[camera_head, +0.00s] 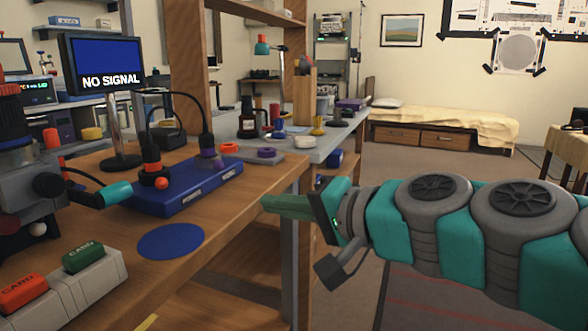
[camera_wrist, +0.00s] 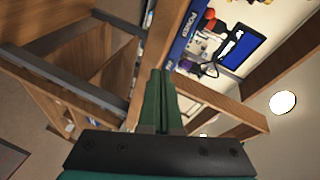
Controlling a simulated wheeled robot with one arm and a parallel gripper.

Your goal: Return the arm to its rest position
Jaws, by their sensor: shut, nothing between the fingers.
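My gripper (camera_head: 268,204) is at the end of my teal and grey arm, which reaches in from the right in the head view. Its green fingers point left towards the right edge of the wooden workbench (camera_head: 215,262). In the wrist view my gripper (camera_wrist: 160,74) shows its two green fingers side by side, shut and empty. Nothing is held, and I cannot see it touching anything.
The workbench bears a blue power box (camera_head: 190,188), a blue round mat (camera_head: 171,241), a monitor (camera_head: 101,62) and a microscope-like device at the left. A grey side table (camera_head: 318,147) stands behind. A bed (camera_head: 440,125) stands far back. Open floor lies right of the bench.

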